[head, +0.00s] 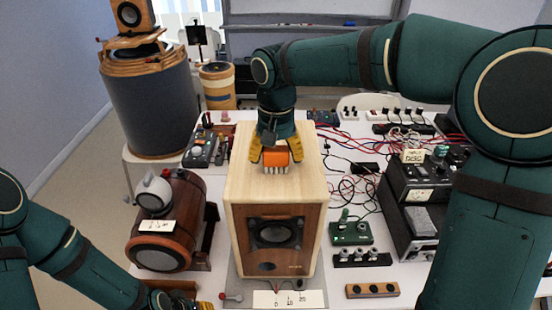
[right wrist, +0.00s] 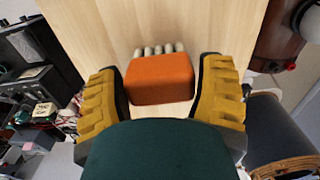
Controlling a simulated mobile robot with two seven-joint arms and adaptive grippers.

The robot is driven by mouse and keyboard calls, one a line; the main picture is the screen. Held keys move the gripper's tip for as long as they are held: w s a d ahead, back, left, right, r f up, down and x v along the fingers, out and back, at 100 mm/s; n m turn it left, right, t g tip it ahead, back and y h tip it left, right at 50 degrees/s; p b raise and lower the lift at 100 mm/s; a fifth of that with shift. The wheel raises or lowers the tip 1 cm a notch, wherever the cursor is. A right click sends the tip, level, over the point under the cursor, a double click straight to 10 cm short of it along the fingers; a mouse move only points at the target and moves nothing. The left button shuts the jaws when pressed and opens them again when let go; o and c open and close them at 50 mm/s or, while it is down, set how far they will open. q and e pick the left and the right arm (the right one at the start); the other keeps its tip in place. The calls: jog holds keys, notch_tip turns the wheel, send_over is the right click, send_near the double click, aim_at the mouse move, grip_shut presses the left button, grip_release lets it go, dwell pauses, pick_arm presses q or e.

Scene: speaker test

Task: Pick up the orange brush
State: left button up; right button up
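The orange brush (head: 276,158) rests on the light wooden top of the speaker box (head: 240,190), its pale bristles toward the front. My right gripper (head: 275,151) reaches down from above, with its yellow fingers on either side of the brush. In the right wrist view the orange block of the brush (right wrist: 160,80) lies between the two fingers, with a narrow gap at each side. The right gripper is open. Its palm hides part of the space behind the brush. My left gripper (head: 182,300) is low at the bottom edge, partly cut off, and its opening does not show.
A wooden barrel-shaped speaker (head: 170,225) stands left of the box. Black devices (head: 415,190), cables and a green switch board (head: 350,233) fill the table on the right. A tall dark cylinder (head: 148,105) stands back left. The box top around the brush is clear.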

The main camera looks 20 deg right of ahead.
jog(key=c, duration=0.6)
jog(key=shift+o, duration=0.2)
notch_tip(320, 180, up, 10)
jog(key=shift+r+p, duration=0.1)
jog(key=shift+p, duration=0.9)
jog(key=shift+o, duration=1.2)
jog(key=shift+c, duration=0.5)
